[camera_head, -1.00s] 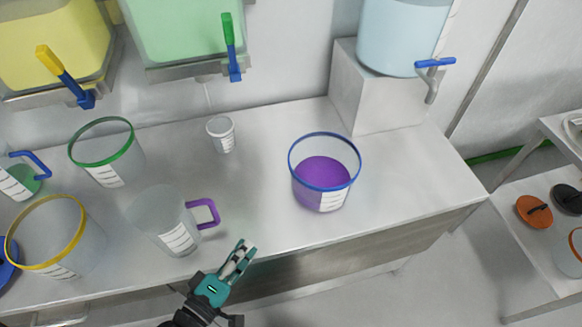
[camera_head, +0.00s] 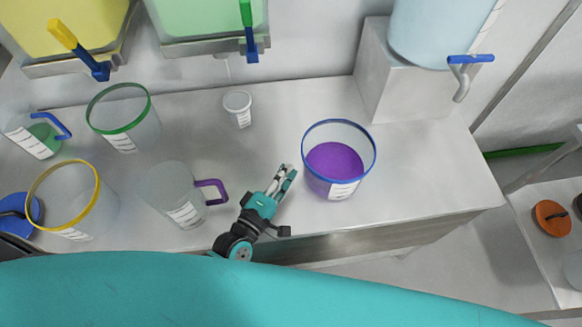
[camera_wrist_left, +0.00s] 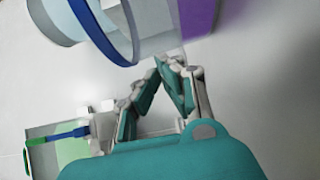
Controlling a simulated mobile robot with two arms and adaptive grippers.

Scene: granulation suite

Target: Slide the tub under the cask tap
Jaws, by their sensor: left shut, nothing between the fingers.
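The clear tub (camera_head: 318,187) has a blue rim and purple contents. It stands upright on the bench, right of centre in the head view. In the left wrist view its blue rim (camera_wrist_left: 118,45) fills the top. The light blue cask (camera_head: 430,30) sits on a white block at the back right. Its tap (camera_head: 462,75), with a blue handle, hangs to the right of the block, and the tub is to its left and nearer me. My left gripper (camera_head: 288,173) is shut and empty, just left of the tub; it also shows in the left wrist view (camera_wrist_left: 170,64). My right gripper is out of view.
A jug with a purple handle (camera_head: 168,190) stands left of my gripper. Green-rimmed (camera_head: 120,108) and yellow-rimmed (camera_head: 65,200) containers stand farther left, and a small cup (camera_head: 238,108) stands behind. The bench (camera_head: 425,165) is clear right of the tub.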

